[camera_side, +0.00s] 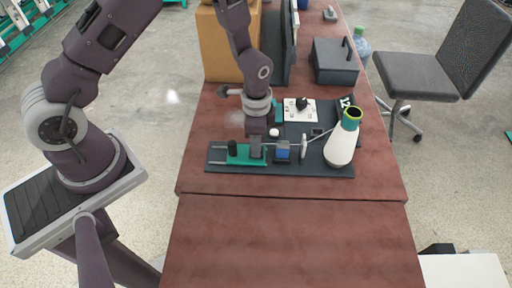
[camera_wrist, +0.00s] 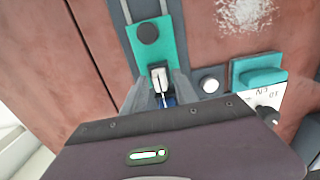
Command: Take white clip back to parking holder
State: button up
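A small white clip (camera_wrist: 160,78) shows in the wrist view at the end of a green plate (camera_wrist: 150,40) with a round black knob. My gripper (camera_wrist: 161,84) points down with one finger on each side of the clip. Whether the fingers press on it is not clear. In the side view my gripper (camera_side: 256,153) is low over the right end of the green piece (camera_side: 240,158) and hides the clip. I cannot tell for sure which part is the parking holder. A blue block (camera_side: 283,151) stands just right of my gripper and shows partly between the fingers in the wrist view.
A white panel (camera_side: 300,110) with a black knob is behind. A grey box (camera_side: 335,62) and cardboard box (camera_side: 225,50) stand farther back. The front table is clear.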

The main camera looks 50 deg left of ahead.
grip_shut()
jog(key=shift+r, duration=0.1)
jog(key=shift+r, duration=0.55)
jog(key=shift+r, duration=3.45)
